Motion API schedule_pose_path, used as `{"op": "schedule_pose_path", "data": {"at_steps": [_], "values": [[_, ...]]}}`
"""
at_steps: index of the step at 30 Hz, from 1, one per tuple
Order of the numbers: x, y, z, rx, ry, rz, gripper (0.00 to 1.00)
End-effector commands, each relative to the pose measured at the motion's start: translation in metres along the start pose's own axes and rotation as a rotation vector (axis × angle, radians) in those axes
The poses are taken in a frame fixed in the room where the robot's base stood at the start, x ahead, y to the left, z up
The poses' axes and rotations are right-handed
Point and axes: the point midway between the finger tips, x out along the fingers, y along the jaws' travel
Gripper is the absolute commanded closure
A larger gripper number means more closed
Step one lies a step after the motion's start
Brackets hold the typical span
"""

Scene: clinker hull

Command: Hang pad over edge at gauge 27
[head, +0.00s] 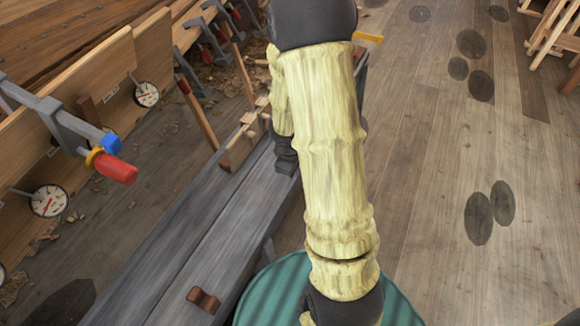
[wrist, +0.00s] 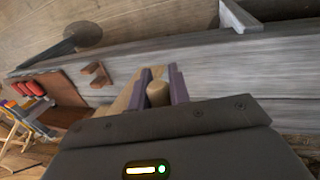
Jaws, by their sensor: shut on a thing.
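My gripper (wrist: 157,88) shows in the wrist view with two purple fingers. It is shut on a tan wooden piece with a round knob (wrist: 158,94), which I take to be the pad's grip. The rest of the held thing is mostly hidden. The fingers are over the grey plank bench (wrist: 215,65). In the head view my own arm hides the gripper. Round white dial gauges hang on the hull planks at the left, an upper one (head: 147,94) and a lower one (head: 49,201). I cannot read their numbers. The planks' upper edge (head: 75,75) shows above them.
A clamp with a red handle (head: 115,168) juts out from the plank edge. On the grey bench (head: 190,240) lie a brown notched block (head: 203,300) and a wooden rack (head: 243,140). Trestles (head: 553,35) stand far right. The floor at right (head: 440,130) is largely clear.

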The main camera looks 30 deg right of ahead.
Motion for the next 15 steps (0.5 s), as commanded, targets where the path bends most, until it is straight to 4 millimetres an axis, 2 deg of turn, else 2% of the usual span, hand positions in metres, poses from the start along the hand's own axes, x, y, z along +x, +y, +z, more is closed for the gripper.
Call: {"op": "schedule_pose_path", "data": {"at_steps": [15], "values": [[0.0011,0.0008,-0.0027,0.012,-0.004,0.002,1.00]]}}
